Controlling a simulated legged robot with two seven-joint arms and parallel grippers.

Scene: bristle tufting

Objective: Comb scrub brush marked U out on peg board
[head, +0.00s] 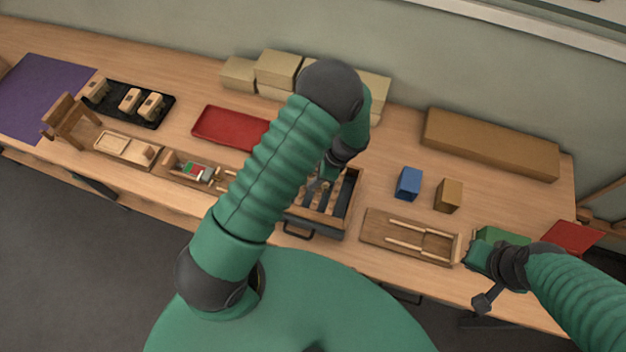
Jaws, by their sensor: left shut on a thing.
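Several light wooden blocks, perhaps the scrub brushes, sit on a black tray (122,115) at the left; one block (151,106) is at its right end. Their marks are too small to read, so I cannot tell which is U. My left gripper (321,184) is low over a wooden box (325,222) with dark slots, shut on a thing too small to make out. My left arm hides part of the box. My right gripper (484,302) hangs at the table's front edge, apart from the objects; its jaws are unclear. I cannot tell which object is the peg board.
A wooden board with two pale rods (385,222) lies right of the box, with blue (408,184) and brown (448,195) blocks behind. A red tray (218,126), a small-parts tray (182,172) and a wooden stand (68,122) are left. Long brown box (490,144) is at back right.

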